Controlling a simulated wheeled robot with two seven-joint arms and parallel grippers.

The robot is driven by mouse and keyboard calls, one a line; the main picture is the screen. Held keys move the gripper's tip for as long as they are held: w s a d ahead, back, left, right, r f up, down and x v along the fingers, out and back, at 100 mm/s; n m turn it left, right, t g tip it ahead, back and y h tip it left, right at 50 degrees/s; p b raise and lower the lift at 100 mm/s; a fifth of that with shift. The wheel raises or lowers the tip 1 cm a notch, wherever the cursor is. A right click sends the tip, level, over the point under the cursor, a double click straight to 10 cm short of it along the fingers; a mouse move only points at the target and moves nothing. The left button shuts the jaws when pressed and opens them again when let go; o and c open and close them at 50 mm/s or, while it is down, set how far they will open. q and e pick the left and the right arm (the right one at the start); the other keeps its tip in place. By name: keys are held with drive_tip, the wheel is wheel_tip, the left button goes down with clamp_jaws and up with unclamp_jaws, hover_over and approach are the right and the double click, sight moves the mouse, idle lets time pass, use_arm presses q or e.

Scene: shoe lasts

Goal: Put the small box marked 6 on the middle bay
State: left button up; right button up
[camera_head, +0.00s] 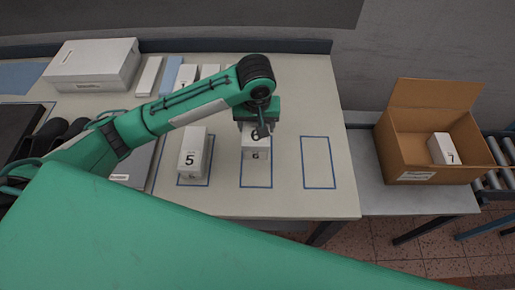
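The small white box marked 6 (250,150) lies flat over the rear part of the middle blue-outlined bay (256,187). Bare bay shows in front of it. I cannot tell whether it rests on the table or hangs just above. My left gripper (262,131) points down at the box, with a dark finger in front of its top. The gripper body hides the box's rear, and whether the fingers are closed on it is hidden. My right gripper is not in view.
A white box marked 5 (192,150) lies in the left bay (208,184). The right bay (318,187) is empty. A cardboard carton (420,160) holding a box marked 7 (443,149) stands at the right. A large white box (93,62) stands at the back left.

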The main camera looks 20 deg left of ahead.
use_arm(q)
wheel_tip(320, 180, down, 14)
drive_tip(key=shift+w+p, duration=0.1)
drive_tip(key=shift+p, duration=0.95)
drive_tip(key=o, duration=1.1)
drive_tip(key=shift+f, duration=0.15)
drive_tip(key=r, duration=0.4)
drive_tip(key=s+r+b, duration=0.1)
drive_tip(key=r, duration=0.7)
drive_tip(key=shift+s+d+r+b, duration=0.1)
drive_tip(key=shift+s+d+b, duration=0.15)
drive_tip(key=shift+b, duration=0.15)
